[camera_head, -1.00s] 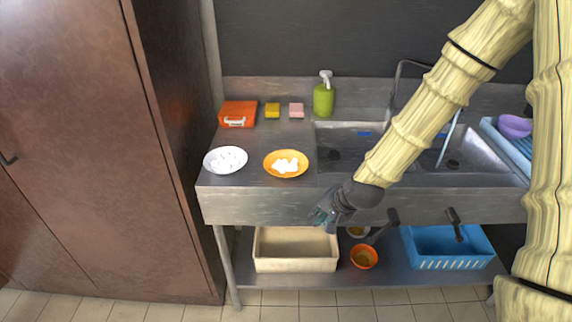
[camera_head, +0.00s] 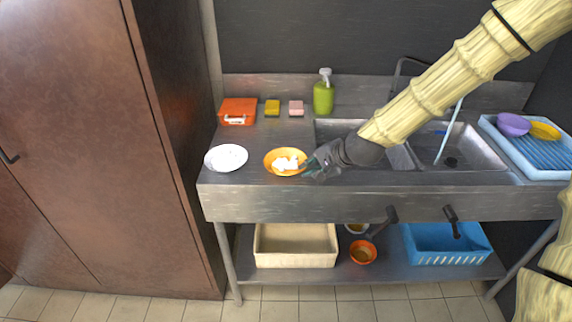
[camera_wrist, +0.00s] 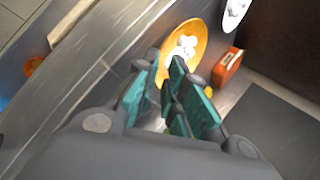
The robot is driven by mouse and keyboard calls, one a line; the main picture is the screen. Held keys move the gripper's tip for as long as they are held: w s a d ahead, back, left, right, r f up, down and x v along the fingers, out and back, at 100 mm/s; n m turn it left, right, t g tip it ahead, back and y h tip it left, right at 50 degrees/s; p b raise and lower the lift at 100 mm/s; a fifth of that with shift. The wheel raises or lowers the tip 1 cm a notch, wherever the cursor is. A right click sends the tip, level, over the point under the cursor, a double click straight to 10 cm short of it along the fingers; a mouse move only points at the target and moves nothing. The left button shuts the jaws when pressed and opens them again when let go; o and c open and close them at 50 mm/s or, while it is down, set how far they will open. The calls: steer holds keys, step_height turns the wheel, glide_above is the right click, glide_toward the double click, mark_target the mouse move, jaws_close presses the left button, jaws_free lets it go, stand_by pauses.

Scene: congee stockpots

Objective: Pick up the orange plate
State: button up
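The orange plate (camera_head: 272,168) lies on the steel counter, left of the sink, with white pieces (camera_head: 286,163) on it. My gripper (camera_head: 308,166) is at the plate's right edge in the head view. In the wrist view the orange plate (camera_wrist: 200,29) shows just beyond my gripper (camera_wrist: 166,66). The teal-padded fingers stand apart with a narrow gap, and part of the plate's near rim is hidden behind them. I cannot tell whether the fingers touch the rim.
A white plate (camera_head: 226,158) with white pieces sits left of the orange one. An orange box (camera_head: 238,111), a yellow sponge (camera_head: 272,108), a pink sponge (camera_head: 296,108) and a green soap bottle (camera_head: 323,97) stand behind. The sink (camera_head: 462,150) is to the right.

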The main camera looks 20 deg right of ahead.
mark_target(300, 171)
steer(key=shift+p+x, duration=0.9)
steer(key=shift+x, duration=2.55)
steer(key=shift+d, duration=0.2)
jaws_close()
steer(key=shift+r, duration=0.15)
